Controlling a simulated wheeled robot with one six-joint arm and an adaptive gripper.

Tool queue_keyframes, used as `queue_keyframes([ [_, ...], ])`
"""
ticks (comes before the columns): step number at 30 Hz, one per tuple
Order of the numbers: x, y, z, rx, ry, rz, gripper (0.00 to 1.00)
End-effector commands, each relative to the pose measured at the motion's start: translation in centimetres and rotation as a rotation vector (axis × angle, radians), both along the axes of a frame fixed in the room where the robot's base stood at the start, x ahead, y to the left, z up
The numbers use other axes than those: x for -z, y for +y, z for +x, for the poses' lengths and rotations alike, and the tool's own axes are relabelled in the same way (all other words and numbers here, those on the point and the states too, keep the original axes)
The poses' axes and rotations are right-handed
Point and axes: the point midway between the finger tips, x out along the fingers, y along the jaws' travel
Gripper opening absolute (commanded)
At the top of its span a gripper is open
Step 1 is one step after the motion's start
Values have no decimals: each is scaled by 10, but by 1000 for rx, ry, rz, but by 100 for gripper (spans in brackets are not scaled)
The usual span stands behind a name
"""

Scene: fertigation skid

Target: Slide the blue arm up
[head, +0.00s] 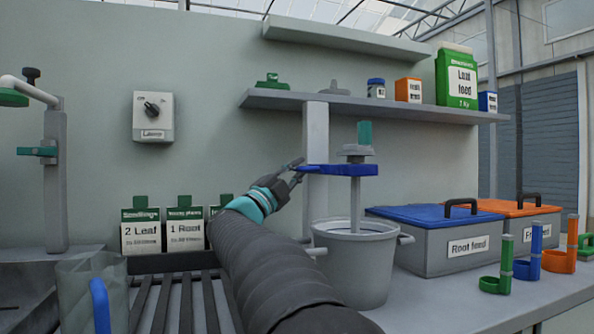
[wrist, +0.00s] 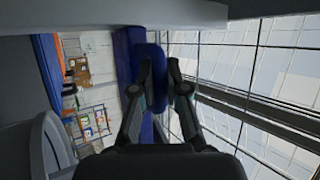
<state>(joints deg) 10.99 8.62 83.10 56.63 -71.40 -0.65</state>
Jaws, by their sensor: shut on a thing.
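The blue arm (head: 345,169) reaches out level from a grey post (head: 316,150) above a grey bucket (head: 355,258). A mixer with a teal top (head: 364,133) sits on this arm, and its thin shaft runs down into the bucket. My gripper (head: 298,167) is at the left end of the blue arm. In the wrist view my gripper (wrist: 159,78) is shut on a rounded blue part (wrist: 152,72) of the arm, beside its longer blue bar (wrist: 126,70). The bottom of the shaft is hidden inside the bucket.
A shelf (head: 370,106) with packets and jars runs above the blue arm. A blue-lidded bin (head: 440,245) and an orange-lidded bin (head: 525,228) stand right of the bucket. Seed cards (head: 140,232) stand left of my arm. A clear jug (head: 92,290) is at front left.

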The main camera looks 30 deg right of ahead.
Motion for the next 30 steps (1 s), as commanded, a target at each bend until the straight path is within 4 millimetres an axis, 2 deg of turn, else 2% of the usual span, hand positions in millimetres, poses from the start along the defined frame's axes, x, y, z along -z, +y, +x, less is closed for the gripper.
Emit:
queue_keyframes([
  [5,-30,0,-1,-1,-4,-4,0],
  [12,-92,1,-1,-1,-5,-4,0],
  [18,-133,1,-1,-2,-3,-4,0],
  [24,-154,1,-1,-2,-3,-4,0],
  [30,-159,1,-1,-1,-3,-6,0],
])
